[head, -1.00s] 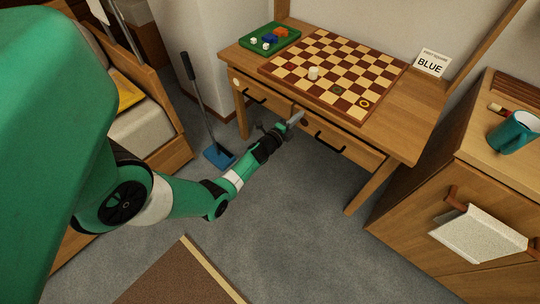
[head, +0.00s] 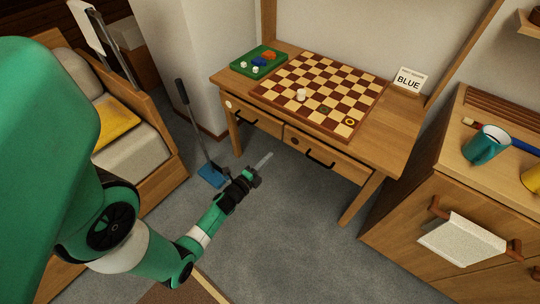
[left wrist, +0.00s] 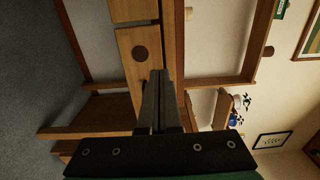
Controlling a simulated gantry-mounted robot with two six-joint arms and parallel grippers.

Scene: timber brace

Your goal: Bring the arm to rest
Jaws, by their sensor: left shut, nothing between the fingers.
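My left arm reaches in from the left in the head view. Its gripper (head: 265,159) is shut and empty, in the air in front of the wooden desk (head: 398,140) and apart from it. In the left wrist view the two dark fingers (left wrist: 156,80) lie together with nothing between them. Behind them is a wooden front with a dark round spot (left wrist: 140,53). My right gripper is in neither view.
On the desk are a checkerboard (head: 322,85) with a white piece (head: 301,95), a green tray (head: 243,64) and a BLUE sign (head: 408,80). A blue dustpan (head: 212,174) stands left of the gripper. A cabinet (head: 405,220) with a teal mug (head: 485,145) is at right. Carpet between is clear.

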